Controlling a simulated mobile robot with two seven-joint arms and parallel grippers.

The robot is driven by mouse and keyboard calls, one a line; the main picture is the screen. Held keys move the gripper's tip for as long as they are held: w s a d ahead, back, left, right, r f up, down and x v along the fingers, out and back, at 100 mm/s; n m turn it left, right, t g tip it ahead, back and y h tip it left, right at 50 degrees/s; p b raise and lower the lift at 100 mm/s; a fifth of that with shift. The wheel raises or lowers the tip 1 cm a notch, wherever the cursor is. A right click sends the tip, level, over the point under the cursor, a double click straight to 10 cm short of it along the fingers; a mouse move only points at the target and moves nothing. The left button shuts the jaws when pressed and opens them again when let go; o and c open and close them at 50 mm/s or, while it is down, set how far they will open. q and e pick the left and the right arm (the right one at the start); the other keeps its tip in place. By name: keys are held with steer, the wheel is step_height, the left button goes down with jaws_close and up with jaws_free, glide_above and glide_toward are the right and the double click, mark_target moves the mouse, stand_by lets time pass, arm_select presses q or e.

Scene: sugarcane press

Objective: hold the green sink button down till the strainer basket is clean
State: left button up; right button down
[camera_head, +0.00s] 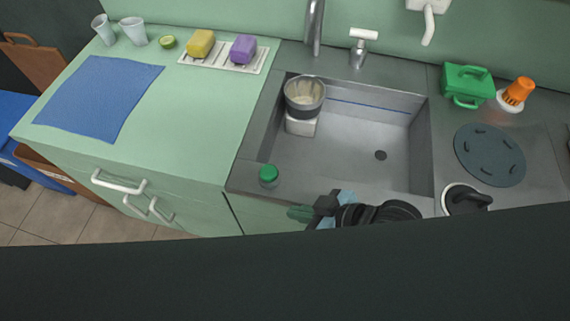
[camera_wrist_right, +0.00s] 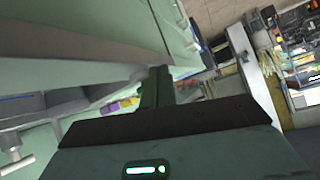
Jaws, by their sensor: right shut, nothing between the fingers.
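The green sink button (camera_head: 268,172) stands on the front left corner of the sink's rim. The strainer basket (camera_head: 305,103) is a grey cup in the back left of the sink, on a white block (camera_head: 301,126). Beige residue shows inside it. My right gripper (camera_head: 296,213) is shut and empty, in front of the sink's front edge, to the right of the button and nearer to me. It is apart from the button. In the right wrist view its fingers (camera_wrist_right: 156,88) are together. My left gripper is not in view.
The sink basin (camera_head: 350,160) is otherwise empty, with a tap (camera_head: 315,25) behind. Yellow (camera_head: 200,43) and purple (camera_head: 243,48) sponges lie on a rack at left, beside a blue cloth (camera_head: 98,98). A green box (camera_head: 467,84) and an orange-topped item (camera_head: 517,92) stand at right.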

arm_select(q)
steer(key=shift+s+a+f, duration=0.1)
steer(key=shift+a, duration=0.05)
arm_select(e)
steer(key=w+d+r+n+g, duration=0.1)
steer(key=w+d+r+n, duration=0.1)
steer(key=r, duration=0.4)
steer(key=w+d+r+n+g, duration=0.1)
steer(key=w+d+r+n, duration=0.1)
steer(key=w+r, duration=0.3)
step_height(320, 180, up, 2)
steer(key=shift+d+r+n+g, duration=0.1)
steer(key=shift+d+n+g, duration=0.25)
steer(key=shift+n, duration=0.25)
glide_toward(269, 171)
steer(key=w+a, duration=0.1)
steer(key=a, duration=0.2)
steer(key=f, duration=0.1)
steer(key=a+f, duration=0.1)
steer(key=shift+w+f, duration=0.1)
steer(key=shift+f, duration=0.8)
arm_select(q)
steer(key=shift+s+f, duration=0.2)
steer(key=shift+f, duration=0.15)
arm_select(e)
steer(key=shift+f, duration=0.1)
